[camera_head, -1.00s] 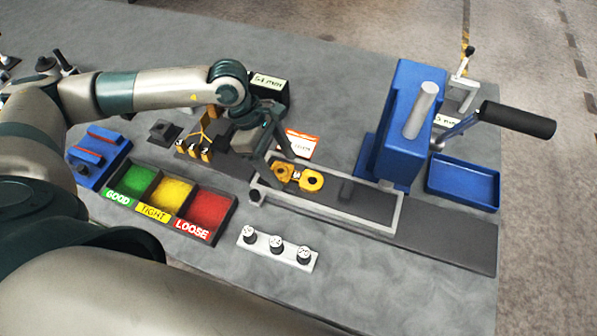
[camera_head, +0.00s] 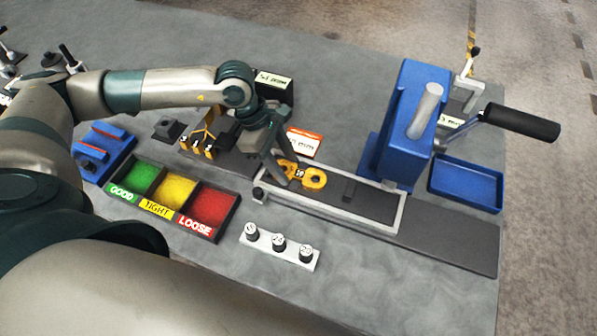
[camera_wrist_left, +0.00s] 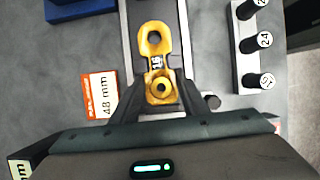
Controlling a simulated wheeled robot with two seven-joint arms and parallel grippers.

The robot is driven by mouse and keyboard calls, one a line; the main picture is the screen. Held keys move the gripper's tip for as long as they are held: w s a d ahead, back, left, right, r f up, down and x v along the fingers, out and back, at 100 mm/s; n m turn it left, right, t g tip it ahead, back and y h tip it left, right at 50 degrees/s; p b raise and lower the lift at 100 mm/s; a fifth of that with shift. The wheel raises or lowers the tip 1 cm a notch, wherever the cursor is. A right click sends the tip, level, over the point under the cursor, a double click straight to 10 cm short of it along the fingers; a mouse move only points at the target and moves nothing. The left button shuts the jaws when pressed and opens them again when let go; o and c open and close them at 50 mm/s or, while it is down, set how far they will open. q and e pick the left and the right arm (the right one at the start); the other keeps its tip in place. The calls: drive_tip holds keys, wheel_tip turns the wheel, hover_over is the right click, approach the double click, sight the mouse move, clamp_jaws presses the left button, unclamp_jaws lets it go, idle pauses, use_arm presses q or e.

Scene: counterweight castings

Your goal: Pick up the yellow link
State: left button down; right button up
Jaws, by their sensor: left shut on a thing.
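The yellow link (camera_head: 312,180) has two ringed ends and a small numbered label at its middle. It lies over the near-left part of the framed track. In the left wrist view the yellow link (camera_wrist_left: 155,42) points away from the gripper, with its near ring between the fingers. My left gripper (camera_head: 284,176) is shut on that near end; it also shows in the left wrist view (camera_wrist_left: 160,98). I cannot tell whether the link is clear of the track. My right gripper is not in view.
The framed track (camera_head: 330,208) runs right to a blue press (camera_head: 402,125) with a black-handled lever (camera_head: 520,122). A blue tray (camera_head: 465,187) is at the right. A green, yellow and red sorting box (camera_head: 172,200) and a white strip of plugs (camera_head: 278,252) are in front.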

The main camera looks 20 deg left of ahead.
use_arm(q)
drive_tip(key=shift+r, duration=0.1)
drive_tip(key=shift+w+r+b, duration=0.1)
drive_tip(key=shift+r+b, duration=0.3)
drive_tip(key=shift+r, duration=0.15)
wheel_tip(320, 180, up, 9)
drive_tip(key=b, duration=0.3)
drive_tip(key=shift+f, duration=0.1)
